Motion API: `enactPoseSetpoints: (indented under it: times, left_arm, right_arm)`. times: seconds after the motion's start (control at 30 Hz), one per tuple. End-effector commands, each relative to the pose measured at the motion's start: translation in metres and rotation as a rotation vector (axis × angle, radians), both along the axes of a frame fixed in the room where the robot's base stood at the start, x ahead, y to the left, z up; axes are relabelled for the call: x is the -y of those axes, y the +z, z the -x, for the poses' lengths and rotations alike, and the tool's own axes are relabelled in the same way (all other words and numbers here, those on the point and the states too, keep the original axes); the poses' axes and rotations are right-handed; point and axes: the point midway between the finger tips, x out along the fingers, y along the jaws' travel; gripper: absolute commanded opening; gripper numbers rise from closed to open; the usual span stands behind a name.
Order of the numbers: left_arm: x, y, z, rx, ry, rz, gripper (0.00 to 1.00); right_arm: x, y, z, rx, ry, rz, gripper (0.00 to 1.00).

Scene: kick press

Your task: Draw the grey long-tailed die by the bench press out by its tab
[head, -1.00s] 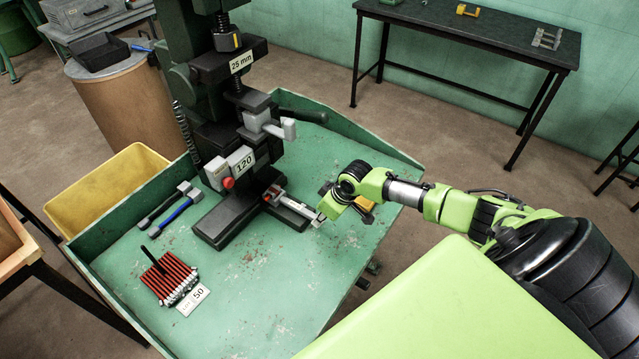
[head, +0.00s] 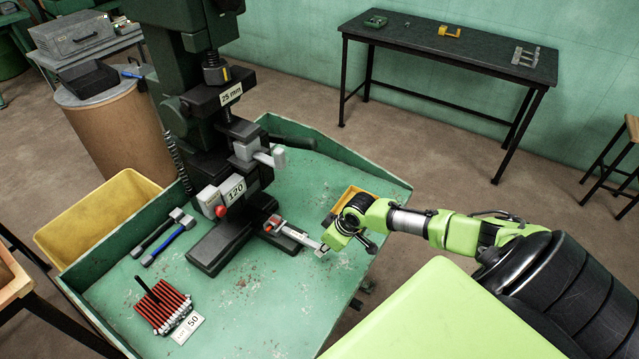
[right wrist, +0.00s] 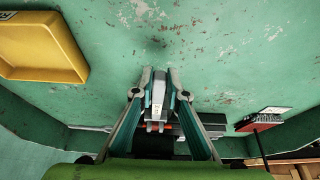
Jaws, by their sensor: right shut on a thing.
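The grey long-tailed die (head: 290,233) lies low at the right side of the bench press (head: 225,150), with a red mark near its inner end. Its tab points right, away from the press. My right gripper (head: 324,249) is shut on the tab's outer end. In the right wrist view, the two fingertips (right wrist: 160,76) close around the pale tab (right wrist: 158,96), just above the green bench top. The die's inner end is close to the press base; I cannot tell whether they touch. My left gripper is not in view.
A yellow tray (head: 351,196) sits beyond my right gripper; it also shows in the right wrist view (right wrist: 38,48). The front bench top (head: 265,310) is clear.

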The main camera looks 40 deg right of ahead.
Motion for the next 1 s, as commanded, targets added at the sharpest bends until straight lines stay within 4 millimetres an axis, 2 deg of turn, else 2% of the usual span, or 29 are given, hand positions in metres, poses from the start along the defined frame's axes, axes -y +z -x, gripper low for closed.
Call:
enactPoseSetpoints:
  times: [0.4, 0.43, 0.5, 0.83, 1.0]
  left_arm:
    - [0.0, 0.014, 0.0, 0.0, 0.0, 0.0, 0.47]
    - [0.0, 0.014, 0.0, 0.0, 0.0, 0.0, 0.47]
    - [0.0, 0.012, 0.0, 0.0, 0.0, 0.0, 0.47]
    - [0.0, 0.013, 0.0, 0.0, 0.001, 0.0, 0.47]
    - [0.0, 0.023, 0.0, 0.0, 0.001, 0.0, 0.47]
  right_arm:
    - [0.007, 0.001, 0.02, -0.002, 0.0, 0.001, 0.0]
    - [0.007, 0.001, 0.02, -0.001, 0.0, 0.0, 0.16]
    - [0.007, 0.0, 0.019, -0.001, 0.0, 0.0, 0.33]
    - [0.007, 0.001, 0.019, 0.0, 0.0, 0.0, 0.33]
    - [0.008, 0.01, 0.022, -0.001, 0.0, 0.0, 0.33]
